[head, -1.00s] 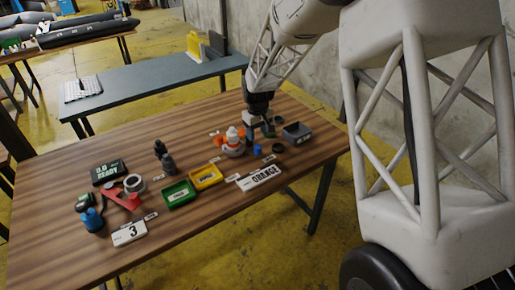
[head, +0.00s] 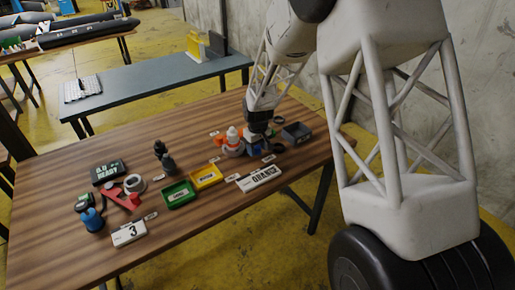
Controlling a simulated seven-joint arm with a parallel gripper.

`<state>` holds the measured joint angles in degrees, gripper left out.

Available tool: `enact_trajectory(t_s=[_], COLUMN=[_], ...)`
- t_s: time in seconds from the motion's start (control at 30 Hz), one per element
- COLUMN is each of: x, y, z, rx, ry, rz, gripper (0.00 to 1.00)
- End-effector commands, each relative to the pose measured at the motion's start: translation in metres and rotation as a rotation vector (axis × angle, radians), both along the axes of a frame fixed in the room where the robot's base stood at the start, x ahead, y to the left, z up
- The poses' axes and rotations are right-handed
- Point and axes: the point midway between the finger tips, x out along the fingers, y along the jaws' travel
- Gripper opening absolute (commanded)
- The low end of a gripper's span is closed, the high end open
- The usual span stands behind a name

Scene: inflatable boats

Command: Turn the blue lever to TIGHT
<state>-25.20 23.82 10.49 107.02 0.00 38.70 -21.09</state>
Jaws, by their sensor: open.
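My gripper (head: 257,136) is low over the right part of the wooden table, among small parts, and is open. A small blue piece (head: 254,144) shows right below and beside it, partly hidden by the gripper; I cannot tell whether they touch. Another blue object (head: 92,220) with a dark base stands at the left front of the table, well away from my gripper. The pictures are too small to tell which blue part is the lever, or to read a TIGHT mark.
A white bottle with orange parts (head: 232,140) stands just left of my gripper, and a grey open box (head: 297,132) to its right. The table's left back is clear.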

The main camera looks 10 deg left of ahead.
Motion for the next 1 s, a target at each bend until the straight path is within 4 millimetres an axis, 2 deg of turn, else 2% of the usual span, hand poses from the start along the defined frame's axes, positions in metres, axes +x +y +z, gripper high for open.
enact_trajectory(t_s=[0.33,0.67,0.7,1.0], x=[0.0001,0.0001,0.0001,-0.0006], y=[0.0001,0.0001,0.0001,0.0001], z=[-0.0019,-0.0018,-0.0018,-0.0017], rx=[0.000,0.000,0.000,0.000], ry=[0.000,0.000,0.000,0.000], rz=[0.000,0.000,0.000,-0.006], gripper=[0.53,0.03,0.00,0.00])
